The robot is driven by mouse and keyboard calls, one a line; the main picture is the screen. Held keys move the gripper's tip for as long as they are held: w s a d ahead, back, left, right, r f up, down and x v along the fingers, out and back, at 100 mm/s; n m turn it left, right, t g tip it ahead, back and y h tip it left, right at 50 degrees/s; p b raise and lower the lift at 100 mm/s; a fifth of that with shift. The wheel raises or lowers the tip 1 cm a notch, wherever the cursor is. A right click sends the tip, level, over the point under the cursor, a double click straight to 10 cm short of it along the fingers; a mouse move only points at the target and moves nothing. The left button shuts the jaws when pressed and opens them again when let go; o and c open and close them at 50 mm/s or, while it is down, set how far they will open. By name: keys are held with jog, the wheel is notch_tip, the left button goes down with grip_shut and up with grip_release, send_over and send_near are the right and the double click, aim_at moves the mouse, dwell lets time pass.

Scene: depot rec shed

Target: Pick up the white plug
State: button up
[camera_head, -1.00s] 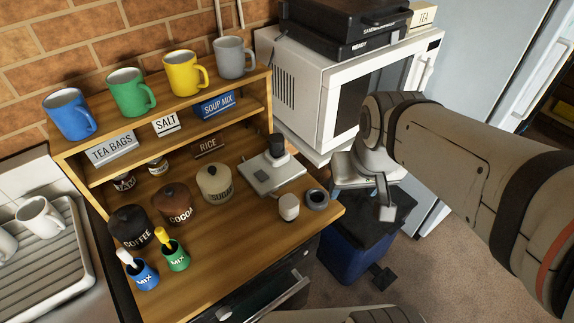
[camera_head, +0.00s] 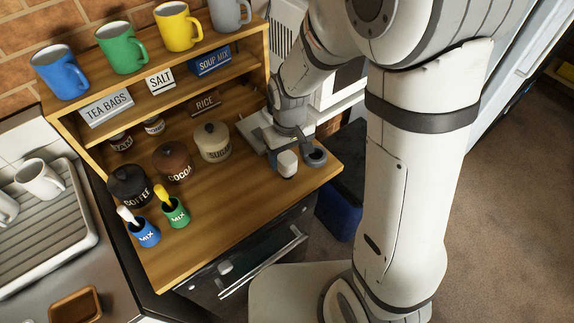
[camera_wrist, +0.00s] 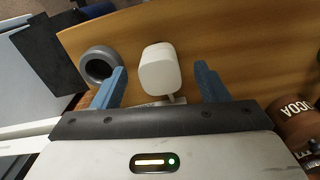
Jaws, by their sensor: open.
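The white plug (camera_head: 287,163) stands on the wooden counter near its right end, just left of a grey ring-shaped piece. In the wrist view the white plug (camera_wrist: 160,70) shows as a rounded white block between and slightly beyond my two blue fingertips. My gripper (camera_wrist: 162,82) is open, with one finger on each side of the plug and a gap to each. In the head view my gripper (camera_head: 277,143) is close behind the plug, partly hidden by my wrist. I cannot tell its exact height over the counter.
The grey ring (camera_wrist: 99,66) is close to my left finger in the wrist view. The cocoa jar (camera_head: 172,162) and sugar jar (camera_head: 212,143) stand to the left. A shelf with mugs (camera_head: 178,27) rises behind. The counter's front (camera_head: 230,225) is clear.

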jog(key=shift+w+a+f+p, duration=0.15)
jog(key=shift+f+p, duration=0.1)
jog(key=shift+f, duration=0.95)
jog(key=shift+w+d+f+p, duration=0.1)
jog(key=shift+f+p, duration=0.1)
jog(key=shift+f, duration=0.95)
jog(key=shift+w+a+f+p, duration=0.15)
jog(key=shift+f+p, duration=0.1)
jog(key=shift+f, duration=0.95)
jog(key=shift+c, duration=0.5)
jog(key=c, duration=1)
notch_tip(320, 180, up, 10)
jog(key=shift+r+b, duration=0.1)
jog(key=shift+b, duration=0.5)
